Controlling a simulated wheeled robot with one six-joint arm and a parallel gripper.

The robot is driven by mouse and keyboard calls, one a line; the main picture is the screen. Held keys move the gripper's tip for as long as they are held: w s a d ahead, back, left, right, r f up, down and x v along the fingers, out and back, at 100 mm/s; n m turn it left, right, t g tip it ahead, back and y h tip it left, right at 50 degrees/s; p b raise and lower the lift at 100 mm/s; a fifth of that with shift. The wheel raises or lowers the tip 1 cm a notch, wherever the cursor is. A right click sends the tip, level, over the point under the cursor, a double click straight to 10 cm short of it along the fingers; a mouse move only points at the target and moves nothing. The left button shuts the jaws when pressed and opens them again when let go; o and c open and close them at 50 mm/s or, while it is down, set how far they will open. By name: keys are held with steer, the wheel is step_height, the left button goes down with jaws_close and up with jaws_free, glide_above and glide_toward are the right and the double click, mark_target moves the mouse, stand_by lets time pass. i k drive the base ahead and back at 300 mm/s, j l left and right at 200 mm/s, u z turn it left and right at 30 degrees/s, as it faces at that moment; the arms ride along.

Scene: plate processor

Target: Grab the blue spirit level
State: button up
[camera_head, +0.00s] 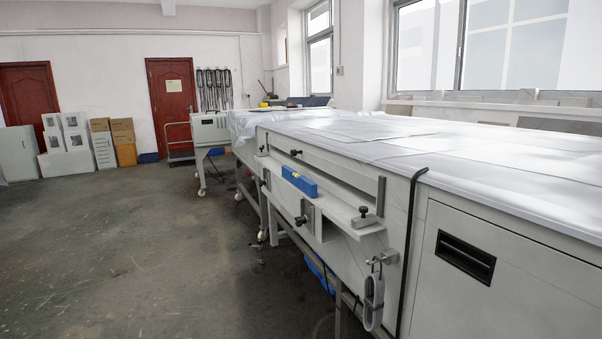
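The plate processor (440,140) fills the right side, covered in white sheeting. The grey floor (150,250) is clear to the left. A cart (181,140) and boxes (70,130) stand far back.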

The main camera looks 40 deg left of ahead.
mark_target(307, 186)
steer(key=i+j, duration=0.2)
steer(key=j, duration=0.15)
steer(key=i+j+z, duration=0.1)
steer(key=j, duration=0.3)
steer(key=i+j, duration=0.3)
steer(key=i+j+z, duration=0.1)
steer(key=j, duration=0.35)
steer(key=i+j, duration=0.25)
steer(key=j, duration=0.2)
steer(key=i+j+z, duration=0.1)
steer(key=j, duration=0.3)
steer(key=i+j, duration=0.25)
steer(key=j, duration=0.15)
steer(key=i+j, duration=0.15)
steer(key=j, duration=0.25)
steer(key=z, duration=0.05)
